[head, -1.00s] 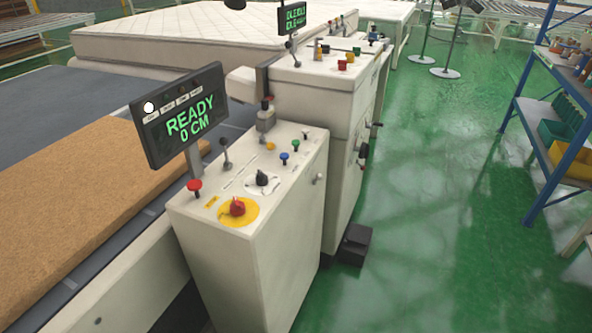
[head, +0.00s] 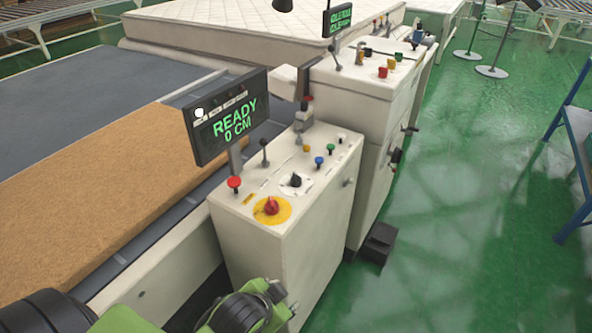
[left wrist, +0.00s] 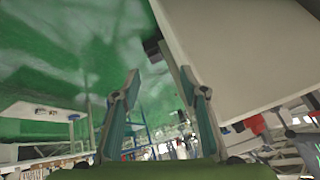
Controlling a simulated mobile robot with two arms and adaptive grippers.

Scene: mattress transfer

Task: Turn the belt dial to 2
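The control cabinet (head: 290,240) has a sloped white top. On it is a black dial knob (head: 296,180) on a round white plate with markings; I take this as the belt dial. Its setting is too small to read. My left arm comes in at the bottom of the head view, in front of the cabinet, with its fingers out of that view. In the left wrist view my left gripper (left wrist: 161,110) is open, its two fingers apart with nothing between them, beside the cabinet's pale side (left wrist: 235,50). My right gripper is not in view.
A red knob on a yellow disc (head: 271,206) sits near the dial, with a red push button (head: 234,183) and several coloured buttons. The screen (head: 229,118) reads READY 0 CM. A brown slab (head: 90,190) lies on the belt at left.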

